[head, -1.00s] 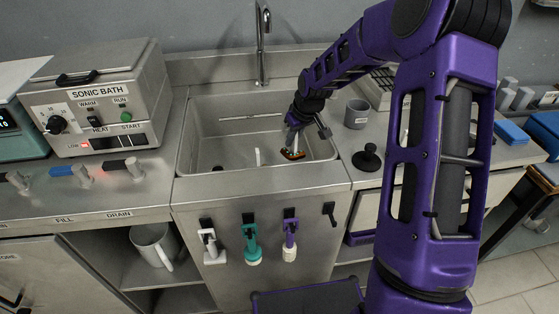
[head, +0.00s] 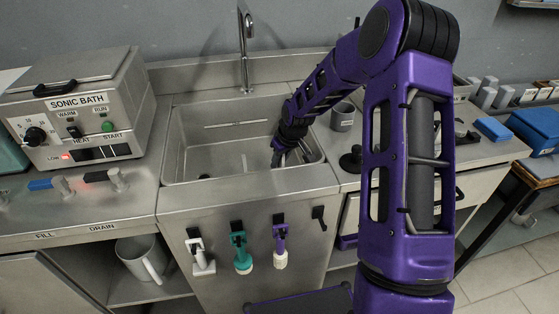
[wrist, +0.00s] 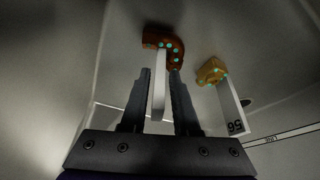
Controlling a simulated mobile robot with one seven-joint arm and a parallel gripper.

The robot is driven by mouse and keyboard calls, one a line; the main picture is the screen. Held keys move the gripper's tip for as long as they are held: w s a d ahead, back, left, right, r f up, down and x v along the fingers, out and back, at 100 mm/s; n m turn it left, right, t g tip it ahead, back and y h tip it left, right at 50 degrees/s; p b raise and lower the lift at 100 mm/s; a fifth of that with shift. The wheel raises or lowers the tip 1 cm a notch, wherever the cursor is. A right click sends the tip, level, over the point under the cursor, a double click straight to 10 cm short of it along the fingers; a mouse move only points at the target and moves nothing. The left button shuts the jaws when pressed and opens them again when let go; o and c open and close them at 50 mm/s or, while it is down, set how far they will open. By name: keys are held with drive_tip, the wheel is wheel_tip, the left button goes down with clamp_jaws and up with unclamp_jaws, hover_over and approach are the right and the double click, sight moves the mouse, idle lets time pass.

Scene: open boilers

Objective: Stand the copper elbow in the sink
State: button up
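The copper elbow (wrist: 176,48) is an orange-brown bent piece with green-blue dots, on a narrow white tab (wrist: 159,85). In the wrist view it lies just beyond my fingertips, with the tab between the fingers. My gripper (wrist: 160,72) appears open around the tab, with a narrow gap on either side. In the head view my gripper (head: 279,158) reaches down into the right part of the steel sink (head: 192,167); the elbow is hidden there. I cannot tell whether it touches the sink floor.
A yellowish elbow (wrist: 212,71) on a white tab marked 56 (wrist: 231,108) is close beside, in the wrist view. The faucet (head: 245,45) stands behind the sink. A grey cup (head: 342,117) and black knob (head: 351,159) are on the right counter.

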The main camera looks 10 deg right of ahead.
drive_tip(key=shift+o, duration=0.6)
drive_tip(key=shift+r, duration=0.3)
drive_tip(key=p+v, duration=0.2)
drive_tip(key=v, duration=0.9)
drive_tip(key=shift+s+r, duration=0.2)
drive_tip(key=shift+r, duration=0.15)
drive_tip(key=shift+w, duration=0.1)
